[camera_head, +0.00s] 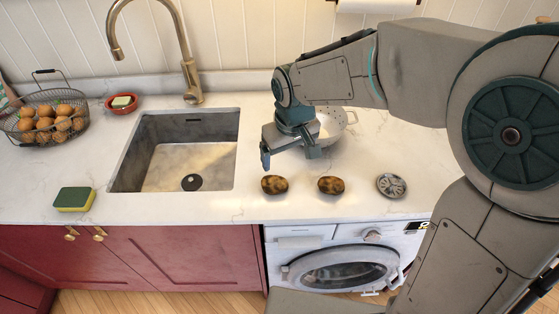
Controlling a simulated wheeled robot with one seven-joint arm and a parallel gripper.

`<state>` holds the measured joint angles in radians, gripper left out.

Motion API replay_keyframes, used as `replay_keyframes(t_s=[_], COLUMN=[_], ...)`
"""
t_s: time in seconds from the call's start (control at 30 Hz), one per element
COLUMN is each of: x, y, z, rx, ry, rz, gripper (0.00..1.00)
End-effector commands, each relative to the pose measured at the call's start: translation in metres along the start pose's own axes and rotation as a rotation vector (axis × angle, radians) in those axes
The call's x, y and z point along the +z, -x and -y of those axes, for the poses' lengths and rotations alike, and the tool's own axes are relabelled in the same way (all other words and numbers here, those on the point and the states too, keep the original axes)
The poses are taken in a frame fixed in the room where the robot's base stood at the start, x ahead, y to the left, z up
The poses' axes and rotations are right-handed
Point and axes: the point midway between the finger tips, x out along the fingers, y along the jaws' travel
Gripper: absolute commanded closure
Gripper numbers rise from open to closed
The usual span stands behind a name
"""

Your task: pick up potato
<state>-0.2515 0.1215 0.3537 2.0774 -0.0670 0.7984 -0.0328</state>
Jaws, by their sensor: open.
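Two brown, dark-spotted potatoes lie on the white counter near its front edge, one potato on the left (274,185) and one on the right (331,185). My gripper (288,160) is above the counter, just behind and over the left potato, pointing down. Its jaws are apart, with one finger at the left and one at the right, and nothing shows between them. It looks clear of both potatoes, but the exact height is hard to tell.
A white colander (336,124) stands behind my gripper. A small round patterned object (391,185) lies right of the potatoes. The sink (180,150) is at left, with a sponge (74,199), a soap dish (122,103) and a wire fruit basket (46,120) beyond.

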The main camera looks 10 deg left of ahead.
Motion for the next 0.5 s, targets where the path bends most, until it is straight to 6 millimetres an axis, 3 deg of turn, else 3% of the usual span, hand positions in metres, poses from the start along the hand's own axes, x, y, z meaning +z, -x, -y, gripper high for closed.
replay_keyframes(t_s=[0.1, 0.23, 0.5], x=[-0.013, -0.016, -0.014], y=[-0.002, -0.015, -0.066], z=[0.015, 0.019, 0.021], rx=[-0.021, -0.028, -0.027], ry=[0.041, 0.052, 0.052], rz=[0.003, 0.006, 0.007], gripper=[0.12, 0.12, 0.12])
